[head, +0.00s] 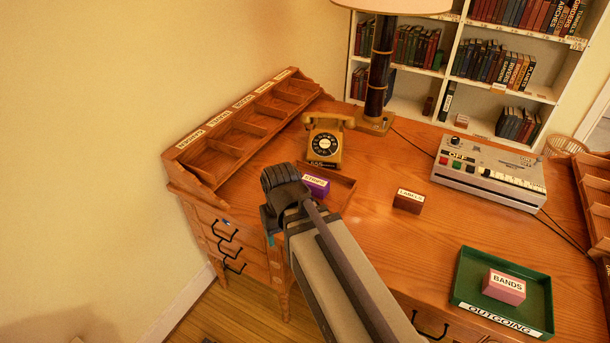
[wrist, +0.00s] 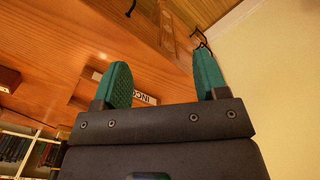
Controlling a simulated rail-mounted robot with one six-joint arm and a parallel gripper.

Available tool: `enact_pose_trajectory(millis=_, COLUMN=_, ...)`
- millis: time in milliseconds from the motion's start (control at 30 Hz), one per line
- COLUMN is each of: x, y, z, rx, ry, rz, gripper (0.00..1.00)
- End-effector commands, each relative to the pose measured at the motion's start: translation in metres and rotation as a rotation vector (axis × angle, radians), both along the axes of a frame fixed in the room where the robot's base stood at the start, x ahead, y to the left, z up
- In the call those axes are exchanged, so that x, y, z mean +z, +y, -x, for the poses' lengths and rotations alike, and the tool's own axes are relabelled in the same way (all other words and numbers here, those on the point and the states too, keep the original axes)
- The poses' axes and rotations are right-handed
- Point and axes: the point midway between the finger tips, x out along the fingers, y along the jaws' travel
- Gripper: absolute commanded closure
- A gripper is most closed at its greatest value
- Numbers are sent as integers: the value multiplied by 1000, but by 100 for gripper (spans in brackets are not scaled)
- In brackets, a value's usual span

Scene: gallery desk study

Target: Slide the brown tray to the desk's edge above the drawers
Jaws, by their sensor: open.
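The brown tray (head: 340,193) lies on the desk (head: 385,245) near its left end, with a purple labelled box (head: 316,186) in it. My arm hides part of the tray in the head view. My gripper (head: 271,236) is at the desk's left front edge, close to the tray. In the wrist view my gripper (wrist: 162,66) has its two green fingers spread apart with nothing between them. The tray's label, starting "INCO", shows partly behind the left finger, and the tray's wall (wrist: 86,86) is beside it. I cannot tell if they touch. Drawers (head: 225,240) with black handles are below the desk's left end.
A wooden sorter (head: 245,115) lines the left edge. A yellow telephone (head: 325,145) and lamp (head: 377,75) stand behind the tray. A brown labels box (head: 408,201) is right of it. A green outgoing tray (head: 470,275) holds a pink box (head: 504,287). A grey machine (head: 490,172) stands farther back.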

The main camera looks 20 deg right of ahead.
Motion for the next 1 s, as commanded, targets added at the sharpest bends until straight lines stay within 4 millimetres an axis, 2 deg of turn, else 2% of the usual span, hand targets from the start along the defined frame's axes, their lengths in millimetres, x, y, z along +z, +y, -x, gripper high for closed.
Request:
enact_pose_trajectory(millis=33, x=-2, y=-7, z=-21, rx=-14, ry=0, rz=0, gripper=38)
enact_pose_trajectory(millis=167, x=-6, y=-30, z=-84, rx=-75, ry=0, rz=0, gripper=51)
enact_pose_trajectory(millis=333, x=-10, y=-69, z=-181, rx=-262, ry=0, rz=0, gripper=66)
enact_pose_trajectory(millis=500, x=-13, y=-108, z=-270, rx=-502, ry=-1, rz=-1, gripper=66)
enact_pose_trajectory(millis=600, x=-13, y=-123, z=-311, rx=-640, ry=-1, rz=-1, gripper=66)
enact_pose_trajectory(millis=700, x=-12, y=-128, z=-336, rx=-772, ry=-1, rz=-1, gripper=66)
enact_pose_trajectory(millis=733, x=-12, y=-128, z=-339, rx=-815, ry=-1, rz=-1, gripper=66)
enact_pose_trajectory(millis=833, x=-12, y=-127, z=-333, rx=-892, ry=-1, rz=-1, gripper=66)
enact_pose_trajectory(millis=1000, x=-12, y=-127, z=-332, rx=-903, ry=-1, rz=-1, gripper=66)
